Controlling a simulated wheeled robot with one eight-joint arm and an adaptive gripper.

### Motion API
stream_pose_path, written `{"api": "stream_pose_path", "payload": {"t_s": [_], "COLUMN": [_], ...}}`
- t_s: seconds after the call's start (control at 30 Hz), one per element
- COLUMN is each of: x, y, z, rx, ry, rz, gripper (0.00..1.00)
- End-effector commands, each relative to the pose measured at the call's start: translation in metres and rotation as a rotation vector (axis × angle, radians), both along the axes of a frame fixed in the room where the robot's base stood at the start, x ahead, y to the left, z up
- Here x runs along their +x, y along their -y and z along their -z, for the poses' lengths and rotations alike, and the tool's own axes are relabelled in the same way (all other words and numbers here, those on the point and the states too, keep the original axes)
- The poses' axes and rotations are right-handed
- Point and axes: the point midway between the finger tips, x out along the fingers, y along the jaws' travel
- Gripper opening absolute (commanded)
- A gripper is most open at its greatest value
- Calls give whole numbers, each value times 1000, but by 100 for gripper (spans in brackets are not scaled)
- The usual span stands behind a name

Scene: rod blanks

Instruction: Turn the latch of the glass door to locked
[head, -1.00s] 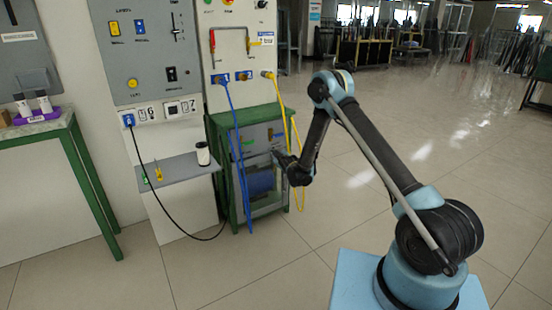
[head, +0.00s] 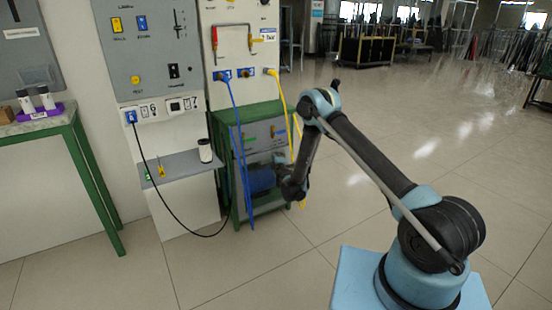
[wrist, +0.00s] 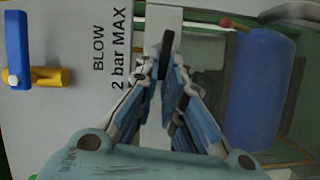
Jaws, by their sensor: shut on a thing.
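In the wrist view, the two fingers of my gripper (wrist: 165,70) come together on a small dark upright piece, which looks like the latch (wrist: 166,50). The fingertips cover part of it, so its exact angle is hard to tell. The glass door lies to the right of it, with a blue cylinder (wrist: 262,90) behind the pane. In the head view, the blue cylinder (head: 262,180) shows low in the green cabinet (head: 233,205). My gripper (head: 280,163) is at the cabinet's front there, small and blurred, and the latch cannot be made out.
A blue-handled valve (wrist: 18,50) with a brass body sits on the grey panel left of my gripper, beside "BLOW 2 bar MAX" lettering. A blue cable (head: 240,150) and a yellow cable (head: 284,105) hang before the cabinet. A shelf (head: 180,167) stands left; open floor lies right.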

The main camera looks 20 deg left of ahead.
Motion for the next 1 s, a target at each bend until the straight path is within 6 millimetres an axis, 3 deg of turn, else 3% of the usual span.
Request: {"api": "stream_pose_path", "payload": {"t_s": [0.3, 0.87, 0.9, 1.0], "x": [1, 0, 0, 0], "y": [1, 1, 1, 1], "z": [5, 6, 6, 6], "rx": [-86, -105, -105, -106], "ry": [100, 124, 124, 124], "rz": [4, 3, 3, 2], "gripper": [0, 0, 11, 29]}}
